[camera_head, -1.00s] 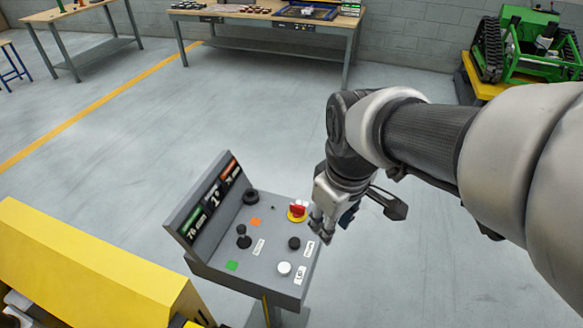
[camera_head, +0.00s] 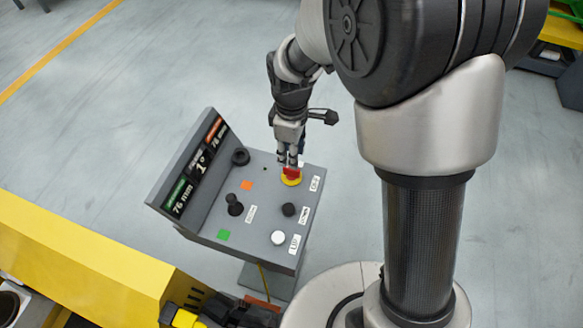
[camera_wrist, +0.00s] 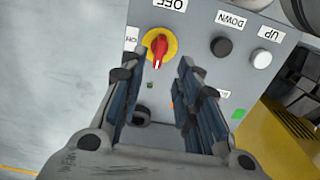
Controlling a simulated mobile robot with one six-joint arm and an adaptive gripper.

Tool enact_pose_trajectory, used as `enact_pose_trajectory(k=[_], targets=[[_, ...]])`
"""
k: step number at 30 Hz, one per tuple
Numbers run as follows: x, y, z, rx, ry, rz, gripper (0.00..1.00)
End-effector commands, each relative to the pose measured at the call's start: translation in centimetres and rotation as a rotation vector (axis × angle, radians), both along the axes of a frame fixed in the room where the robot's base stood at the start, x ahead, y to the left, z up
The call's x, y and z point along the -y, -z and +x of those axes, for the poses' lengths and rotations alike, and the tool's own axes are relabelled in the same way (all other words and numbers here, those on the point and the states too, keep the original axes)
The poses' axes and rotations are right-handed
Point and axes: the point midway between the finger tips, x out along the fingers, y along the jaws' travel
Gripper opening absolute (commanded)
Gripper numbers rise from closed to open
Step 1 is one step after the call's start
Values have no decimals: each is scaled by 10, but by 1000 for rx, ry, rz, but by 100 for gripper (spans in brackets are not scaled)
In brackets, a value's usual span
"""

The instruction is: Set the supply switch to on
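The supply switch is a red rotary knob on a round yellow plate (camera_head: 291,178), at the far right part of the grey control panel (camera_head: 262,210). In the wrist view the red knob (camera_wrist: 158,47) has its grip bar roughly upright in the picture, in line with the OFF label (camera_wrist: 169,4). A second, partly cut label (camera_wrist: 131,38) is left of it. My gripper (camera_head: 288,160) points down at the knob. In the wrist view its fingers (camera_wrist: 158,72) are open, one on each side below the knob, with nothing held. I cannot tell whether they touch it.
A black DOWN button (camera_wrist: 222,46) and a white UP button (camera_wrist: 261,58) sit beside the switch. A black joystick (camera_head: 235,206) and a raised display (camera_head: 193,170) are on the panel's left. A yellow machine body (camera_head: 80,255) stands at lower left. Floor behind is clear.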

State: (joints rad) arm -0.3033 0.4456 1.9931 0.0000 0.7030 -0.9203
Motion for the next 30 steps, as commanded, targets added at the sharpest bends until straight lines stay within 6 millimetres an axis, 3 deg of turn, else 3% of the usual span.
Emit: enact_pose_trajectory(k=[1,6,12,25,30], targets=[[0,15,-1,-5,0,-1,30],[0,49,-1,-4,1,-1,30],[0,73,0,-1,1,-1,30],[0,81,0,0,1,0,29],[0,80,0,0,1,0,18]])
